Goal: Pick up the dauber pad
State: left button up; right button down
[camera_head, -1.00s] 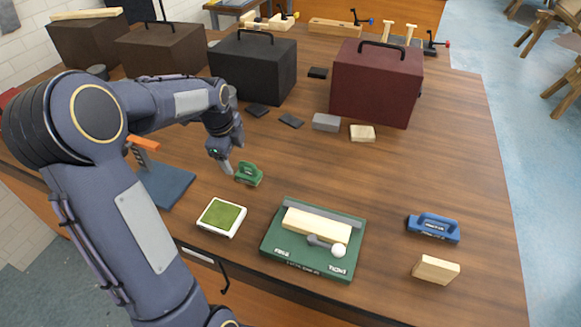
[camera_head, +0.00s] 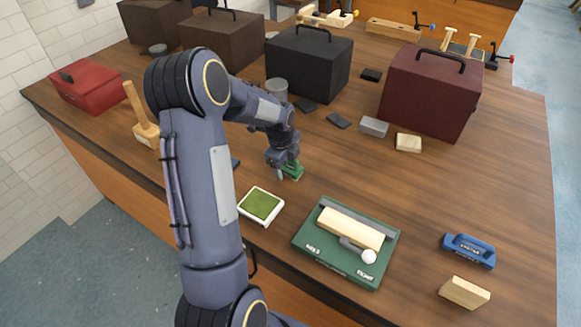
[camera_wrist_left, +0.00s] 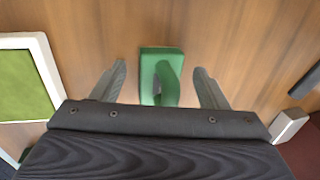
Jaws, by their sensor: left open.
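A small green block with an arched handle, which looks like the dauber pad (camera_head: 293,171), sits on the wooden bench just behind a white tray with a green pad (camera_head: 260,205). In the left wrist view the green block (camera_wrist_left: 161,62) lies between the two fingers, with a gap on each side. My left gripper (camera_head: 286,174) is open above it and partly hides it in the head view. In the wrist view the left gripper (camera_wrist_left: 160,67) has its fingers on either side of the handle. I do not see my right gripper.
A green board (camera_head: 310,243) with a wooden block and a white-balled tool stands to the right. A blue handled block (camera_head: 469,250) and a wooden block (camera_head: 464,292) lie further right. Dark cases (camera_head: 308,65) and a maroon case (camera_head: 430,92) stand behind. The middle right bench is clear.

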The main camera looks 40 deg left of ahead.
pick_arm(q)
jog(key=c, duration=1.1)
jog(key=shift+r, duration=0.1)
jog(key=shift+r, duration=0.6)
jog(key=s+d+r+b, duration=0.4)
jog(key=s+d+r, duration=0.3)
jog(key=s+r, duration=0.4)
jog(key=shift+s+d+r, duration=0.25)
jog(key=shift+s+r, duration=0.1)
jog(key=shift+s, duration=0.1)
